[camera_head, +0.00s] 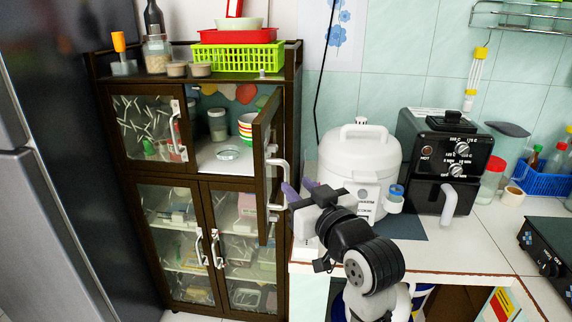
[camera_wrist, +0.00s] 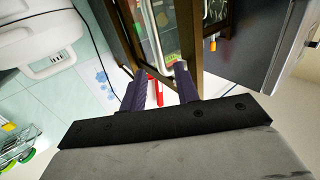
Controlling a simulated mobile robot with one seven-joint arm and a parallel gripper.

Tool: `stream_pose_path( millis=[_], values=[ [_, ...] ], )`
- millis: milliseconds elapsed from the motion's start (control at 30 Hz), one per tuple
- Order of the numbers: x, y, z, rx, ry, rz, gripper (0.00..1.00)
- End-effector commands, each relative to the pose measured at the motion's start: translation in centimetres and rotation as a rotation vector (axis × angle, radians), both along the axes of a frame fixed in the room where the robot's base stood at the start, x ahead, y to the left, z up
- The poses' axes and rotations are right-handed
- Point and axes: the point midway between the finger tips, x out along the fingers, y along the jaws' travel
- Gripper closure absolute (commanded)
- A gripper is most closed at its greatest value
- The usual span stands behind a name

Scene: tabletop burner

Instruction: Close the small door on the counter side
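The small upper door (camera_head: 267,165) on the counter side of the dark wooden cabinet stands open, swung out toward the counter, with a white bar handle (camera_head: 284,170). My gripper (camera_head: 300,190) is beside the lower part of this handle, its purple fingers pointing toward the door. In the wrist view the two fingers (camera_wrist: 161,80) are spread apart. The door's handle (camera_wrist: 151,35) shows just beyond and between the fingertips, its lower end near the right fingertip. I cannot tell whether a finger touches it. The shelf behind the door holds a striped bowl stack and a jar.
The other small door (camera_head: 146,128) and the lower doors (camera_head: 178,240) are shut. A white rice cooker (camera_head: 355,155) stands on the counter close to my gripper, with a black air fryer (camera_head: 445,160) to its right. A fridge (camera_head: 60,150) stands left of the cabinet.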

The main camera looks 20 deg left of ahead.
Motion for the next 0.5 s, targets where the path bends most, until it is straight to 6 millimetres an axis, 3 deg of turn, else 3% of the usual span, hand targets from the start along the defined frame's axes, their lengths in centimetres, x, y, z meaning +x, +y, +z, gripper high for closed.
stream_pose_path(
  millis=[200, 500],
  values=[
    [2.6, 3.3, 0.2, -0.001, 0.001, 0.002, 0.69],
    [4.1, 4.9, 0.1, 0.000, -0.001, 0.000, 0.69]
  ],
)
